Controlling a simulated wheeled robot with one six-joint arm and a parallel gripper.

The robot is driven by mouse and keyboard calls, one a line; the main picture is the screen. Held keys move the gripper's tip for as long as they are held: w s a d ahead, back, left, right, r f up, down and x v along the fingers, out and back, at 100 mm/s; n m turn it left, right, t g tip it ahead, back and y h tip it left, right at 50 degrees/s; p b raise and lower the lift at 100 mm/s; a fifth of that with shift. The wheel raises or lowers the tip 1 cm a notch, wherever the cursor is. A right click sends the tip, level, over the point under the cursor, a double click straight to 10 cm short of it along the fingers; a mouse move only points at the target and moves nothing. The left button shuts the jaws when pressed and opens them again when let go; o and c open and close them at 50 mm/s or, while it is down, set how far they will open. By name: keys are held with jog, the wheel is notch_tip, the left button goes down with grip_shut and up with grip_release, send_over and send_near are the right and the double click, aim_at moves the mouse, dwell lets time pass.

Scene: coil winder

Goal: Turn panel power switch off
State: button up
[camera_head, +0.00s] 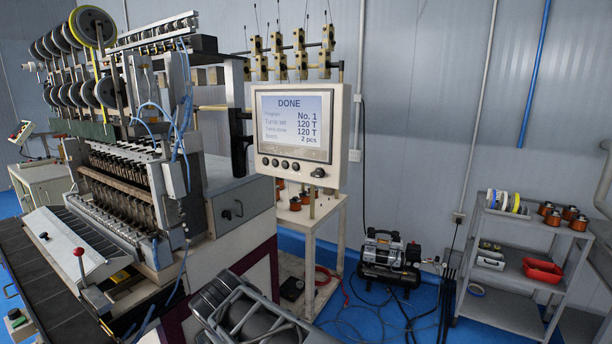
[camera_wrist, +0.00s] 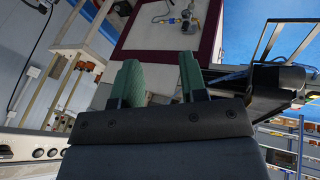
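The control panel (camera_head: 298,130) is a pale box with a lit screen (camera_head: 292,120) reading "DONE", with 120 T set and done. Several small dark buttons (camera_head: 280,164) run along its lower edge. A larger black knob-like switch (camera_head: 318,173) sits at the lower right of the panel; its exact setting is too small to tell. My gripper (camera_wrist: 161,78) has two green fingertips, spread apart with nothing between them. In the wrist view part of the panel's button edge (camera_wrist: 37,153) shows at the lower left, apart from the fingers.
The coil winder (camera_head: 120,180) with its spools fills the left. A compressor (camera_head: 390,258) with loose hoses sits on the blue floor. A grey shelf (camera_head: 508,275) with a red tray (camera_head: 543,270) stands at the right.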

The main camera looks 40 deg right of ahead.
jog(key=w+d+r+h, duration=0.5)
jog(key=d+r+h, duration=0.2)
jog(key=d+r, duration=0.4)
jog(key=n+h, duration=0.2)
jog(key=h, duration=0.5)
send_near(315, 176)
jog(key=shift+t, duration=0.3)
jog(key=p+x, duration=0.3)
jog(key=x, duration=0.6)
jog(key=shift+s+r, duration=0.1)
jog(key=shift+d, duration=0.55)
jog(key=c, duration=0.7)
